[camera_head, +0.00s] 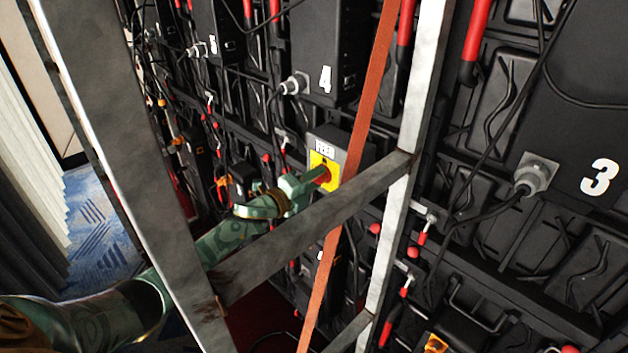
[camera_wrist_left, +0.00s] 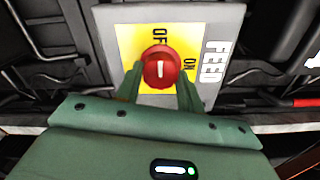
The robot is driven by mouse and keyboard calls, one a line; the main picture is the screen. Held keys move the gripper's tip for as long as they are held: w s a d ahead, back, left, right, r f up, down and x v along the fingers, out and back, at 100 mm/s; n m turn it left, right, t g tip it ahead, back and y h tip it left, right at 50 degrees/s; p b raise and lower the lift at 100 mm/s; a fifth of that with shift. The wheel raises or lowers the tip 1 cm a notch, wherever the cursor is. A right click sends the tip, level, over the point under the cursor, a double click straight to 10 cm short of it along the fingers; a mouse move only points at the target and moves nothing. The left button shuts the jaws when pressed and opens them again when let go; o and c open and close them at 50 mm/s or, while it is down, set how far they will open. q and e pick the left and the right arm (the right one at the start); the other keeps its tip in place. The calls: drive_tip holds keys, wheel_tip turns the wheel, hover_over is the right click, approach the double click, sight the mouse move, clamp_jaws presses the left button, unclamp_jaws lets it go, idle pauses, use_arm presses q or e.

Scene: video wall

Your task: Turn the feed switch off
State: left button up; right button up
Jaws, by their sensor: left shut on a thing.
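The feed switch is a red rotary knob (camera_wrist_left: 160,68) on a yellow plate in a grey box marked FEED (camera_wrist_left: 212,62). In the wrist view the OFF label is above the knob and the ON label is to its right. The knob's white line runs up and down in the picture, in line with OFF. My left gripper (camera_head: 314,182) is shut on the knob, a green finger at each side. In the head view, the box (camera_head: 328,138) is behind the metal frame and the fingers cover part of the knob. My right gripper is out of view.
A grey metal frame (camera_head: 300,228) with a crossbar stands close to my left arm, which reaches behind the bar. An orange-red strap (camera_head: 372,88) hangs in front of the box's right side. Cables and black panels (camera_head: 600,120) fill the wall. Blue carpet (camera_head: 95,230) lies at left.

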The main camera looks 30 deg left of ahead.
use_arm(q)
drive_tip(key=o, duration=1)
drive_tip(key=shift+s, duration=0.1)
drive_tip(key=v, duration=1.6)
drive_tip(key=shift+a, duration=0.15)
drive_tip(key=shift+f, duration=0.1)
